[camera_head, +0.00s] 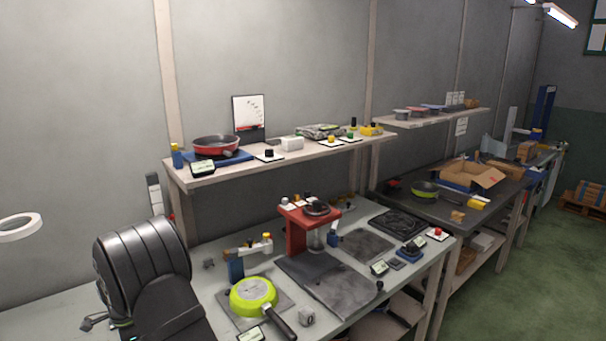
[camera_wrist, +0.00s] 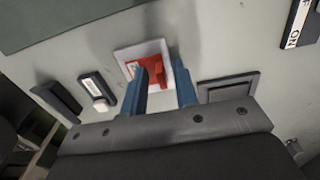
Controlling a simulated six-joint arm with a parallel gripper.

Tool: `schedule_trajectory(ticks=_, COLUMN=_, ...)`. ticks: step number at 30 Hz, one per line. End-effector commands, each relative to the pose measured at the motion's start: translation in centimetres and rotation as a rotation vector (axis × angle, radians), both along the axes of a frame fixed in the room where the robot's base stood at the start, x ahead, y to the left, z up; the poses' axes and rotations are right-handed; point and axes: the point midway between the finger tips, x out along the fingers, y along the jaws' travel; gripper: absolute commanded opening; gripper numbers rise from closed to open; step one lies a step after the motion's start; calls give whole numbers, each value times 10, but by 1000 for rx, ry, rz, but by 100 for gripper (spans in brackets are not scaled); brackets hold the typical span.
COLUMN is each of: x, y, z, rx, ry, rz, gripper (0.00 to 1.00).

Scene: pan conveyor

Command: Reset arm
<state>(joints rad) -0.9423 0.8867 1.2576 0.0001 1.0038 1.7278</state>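In the wrist view the two blue fingers of my gripper (camera_wrist: 167,74) stand apart, with a gap between them. A red switch-like part (camera_wrist: 157,75) on a white square plate (camera_wrist: 124,52) lies at and just beyond the fingertips. The left finger covers some of it. The right finger looks clear of it, and I cannot tell whether either finger touches it. Nothing seems to be held. In the head view a dark ribbed part of my arm fills the lower left, and my gripper does not show there.
The wrist view shows dark fittings beside the plate and an "ON" label (camera_wrist: 304,15). A red pan (camera_head: 215,146) sits on the shelf above.

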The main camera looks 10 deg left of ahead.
Motion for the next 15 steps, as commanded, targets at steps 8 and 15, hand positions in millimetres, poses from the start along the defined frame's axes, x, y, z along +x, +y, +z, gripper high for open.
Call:
schedule_trajectory(ticks=8, x=1, y=1, z=35, rx=6, ry=-4, rz=0, gripper=28)
schedule_trajectory(ticks=15, x=1, y=1, z=38, rx=6, ry=-4, rz=0, gripper=28)
